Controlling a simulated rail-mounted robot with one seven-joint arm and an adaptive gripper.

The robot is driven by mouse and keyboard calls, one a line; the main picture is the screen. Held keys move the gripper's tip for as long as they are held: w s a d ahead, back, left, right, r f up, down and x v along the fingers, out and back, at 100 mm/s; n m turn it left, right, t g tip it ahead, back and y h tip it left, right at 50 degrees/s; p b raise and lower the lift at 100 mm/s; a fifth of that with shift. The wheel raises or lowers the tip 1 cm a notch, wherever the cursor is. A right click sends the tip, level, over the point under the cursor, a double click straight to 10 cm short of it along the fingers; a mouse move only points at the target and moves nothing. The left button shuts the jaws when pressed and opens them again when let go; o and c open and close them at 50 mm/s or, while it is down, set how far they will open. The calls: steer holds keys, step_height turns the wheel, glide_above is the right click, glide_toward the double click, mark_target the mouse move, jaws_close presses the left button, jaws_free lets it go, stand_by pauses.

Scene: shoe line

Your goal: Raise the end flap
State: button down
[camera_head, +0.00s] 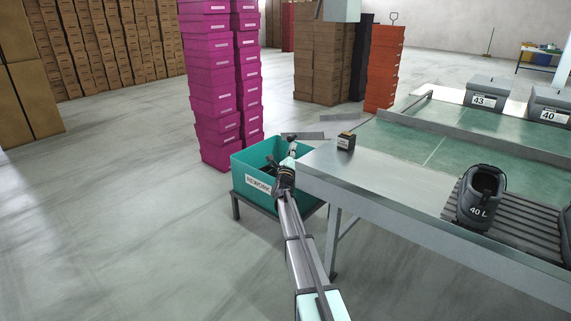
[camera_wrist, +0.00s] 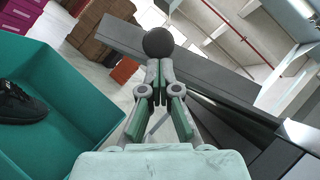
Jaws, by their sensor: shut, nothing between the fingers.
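The end flap (camera_wrist: 215,78) is a long dark grey panel crossing the wrist view beside the line's end. In the head view a grey strip at the near end of the line (camera_head: 312,135) appears to be the same flap. A round black knob (camera_wrist: 158,42) stands right at my fingertips; I cannot tell whether they touch it. My gripper (camera_wrist: 160,68) is shut with nothing between its fingers. In the head view my gripper (camera_head: 292,147) is over the back right rim of the teal bin, and my arm hides part of it.
The teal REWORK bin (camera_head: 243,168) stands on a low stand, with a dark shoe (camera_wrist: 18,103) inside. Purple box stacks (camera_head: 213,85) rise behind the bin. A 40 L shoe (camera_head: 481,197) stands on the ribbed belt.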

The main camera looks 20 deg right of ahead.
step_height(320, 180, up, 18)
steer(key=s+m+g+h+b, duration=0.1)
steer(key=m+g+h+b, duration=1)
steer(key=m, duration=1)
steer(key=s+d+r+m+g, duration=0.2)
steer(key=s+d+r, duration=0.1)
steer(key=s, duration=0.3)
steer(key=s+d+r+m+g, duration=0.2)
steer(key=s+d+r, duration=0.1)
steer(key=s+r, duration=0.2)
steer(key=shift+s+d+r+g+y, duration=0.15)
steer(key=shift+s+d+g+y, duration=0.2)
steer(key=shift+s, duration=0.95)
steer(key=shift+m, duration=0.3)
